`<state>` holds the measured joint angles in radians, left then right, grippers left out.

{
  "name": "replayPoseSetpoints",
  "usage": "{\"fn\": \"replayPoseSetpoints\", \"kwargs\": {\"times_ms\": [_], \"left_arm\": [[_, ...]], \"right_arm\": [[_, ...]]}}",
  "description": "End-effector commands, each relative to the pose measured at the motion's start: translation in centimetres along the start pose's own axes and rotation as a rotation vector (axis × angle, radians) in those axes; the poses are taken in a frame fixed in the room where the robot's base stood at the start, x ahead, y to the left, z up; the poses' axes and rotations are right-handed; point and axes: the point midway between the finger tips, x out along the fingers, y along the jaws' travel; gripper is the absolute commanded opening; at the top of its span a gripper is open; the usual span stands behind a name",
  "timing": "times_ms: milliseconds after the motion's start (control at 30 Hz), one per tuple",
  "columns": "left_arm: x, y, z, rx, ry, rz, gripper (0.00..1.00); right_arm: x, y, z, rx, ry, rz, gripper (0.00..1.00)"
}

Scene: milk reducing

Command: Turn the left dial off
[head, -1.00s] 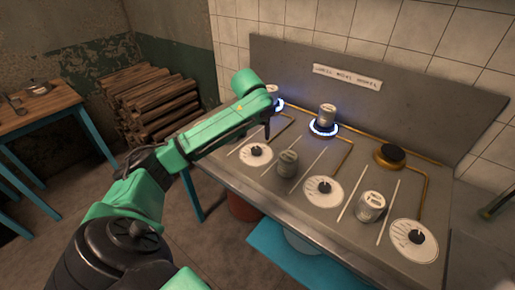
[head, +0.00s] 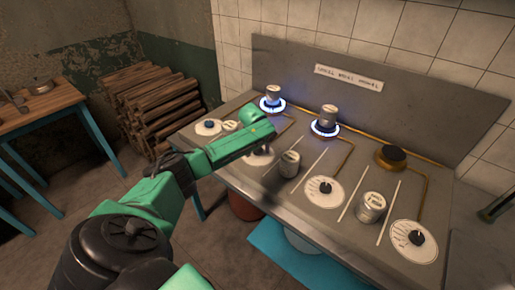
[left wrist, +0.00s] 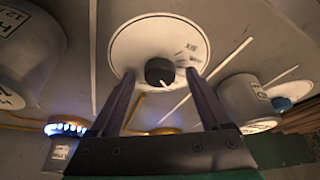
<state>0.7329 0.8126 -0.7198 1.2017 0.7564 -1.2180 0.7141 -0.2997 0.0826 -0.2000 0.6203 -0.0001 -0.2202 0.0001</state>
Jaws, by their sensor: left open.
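The black-knobbed dial on a white round plate (head: 258,159) is partly hidden by my left gripper (head: 263,147) in the head view. In the left wrist view its dark knob (left wrist: 158,71) with a pale pointer stands between the open fingers of my left gripper (left wrist: 161,85). I cannot tell whether the fingers touch it. Farther left in the head view is another dial with a blue knob (head: 208,126). The left burner (head: 272,105) glows blue with a can (head: 273,92) on it. My right gripper is not in view.
The middle burner (head: 325,129) is also lit, under a can (head: 329,114). The right burner (head: 390,156) is unlit. Cans (head: 289,164) and (head: 370,207) stand between the dials; another small can (head: 231,126) stands near the gripper. Stacked logs (head: 150,105) lie behind.

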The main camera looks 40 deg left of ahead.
Motion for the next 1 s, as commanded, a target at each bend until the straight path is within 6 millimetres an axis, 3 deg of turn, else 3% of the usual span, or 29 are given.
{"fn": "replayPoseSetpoints", "kwargs": {"times_ms": [67, 267, 667, 1000], "left_arm": [[0.0, 0.0, 0.0, 0.0, 0.0, 0.0, 0.77], [0.0, 0.0, 0.0, 0.0, -0.001, 0.0, 0.01], [-0.1, -0.1, 0.0, 0.051, -0.004, 0.021, 0.0], [-0.1, -0.3, 0.0, 0.261, -0.004, 0.111, 0.0]], "right_arm": [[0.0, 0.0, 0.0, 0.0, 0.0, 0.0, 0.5], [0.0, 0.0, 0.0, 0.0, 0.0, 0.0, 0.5], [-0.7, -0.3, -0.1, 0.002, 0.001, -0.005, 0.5], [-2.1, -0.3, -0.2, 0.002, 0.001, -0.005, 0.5]]}}
